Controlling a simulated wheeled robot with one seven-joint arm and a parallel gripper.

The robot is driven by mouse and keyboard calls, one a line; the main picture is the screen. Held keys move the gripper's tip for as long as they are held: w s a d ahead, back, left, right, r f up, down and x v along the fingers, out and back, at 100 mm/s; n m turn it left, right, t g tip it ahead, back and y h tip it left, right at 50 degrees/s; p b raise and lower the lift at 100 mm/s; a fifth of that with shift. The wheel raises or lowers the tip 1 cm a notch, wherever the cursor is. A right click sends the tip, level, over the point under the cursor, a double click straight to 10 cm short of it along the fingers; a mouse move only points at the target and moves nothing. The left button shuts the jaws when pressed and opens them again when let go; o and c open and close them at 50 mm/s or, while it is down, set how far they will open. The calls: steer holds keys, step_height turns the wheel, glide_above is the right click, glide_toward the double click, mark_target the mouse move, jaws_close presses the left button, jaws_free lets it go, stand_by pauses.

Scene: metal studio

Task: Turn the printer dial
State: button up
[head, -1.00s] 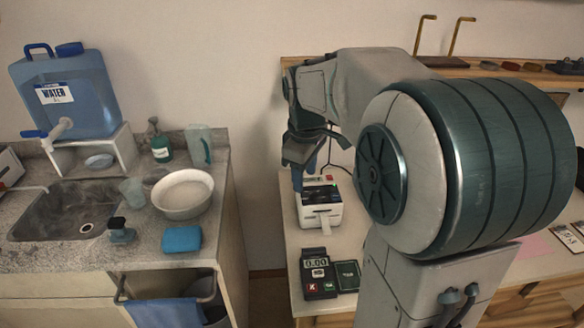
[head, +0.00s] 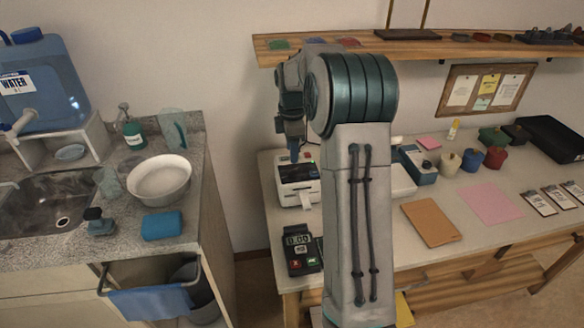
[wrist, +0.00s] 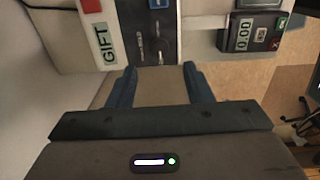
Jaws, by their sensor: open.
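The printer (head: 298,190) is white with a dark top panel and a paper slip at its front. It stands at the left end of the workbench. In the wrist view, a white housing with a "GIFT" display (wrist: 104,42), a red button (wrist: 92,5) and a dark control panel (wrist: 148,30) lies just beyond my fingertips. In the head view, my gripper (head: 294,150) is over the printer's back edge, partly hidden by my arm.
A card terminal (head: 299,248) reading 0.00 stands in front of the printer. A wooden shelf (head: 440,53) runs above the bench. To the right are a blue-white device (head: 418,165), several jars and clipboards. A sink counter (head: 120,225) stands left across a gap.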

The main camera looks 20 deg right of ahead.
mark_target(292, 171)
step_height(292, 171, down, 7)
steer(key=shift+f, duration=0.2)
steer(key=c, duration=1)
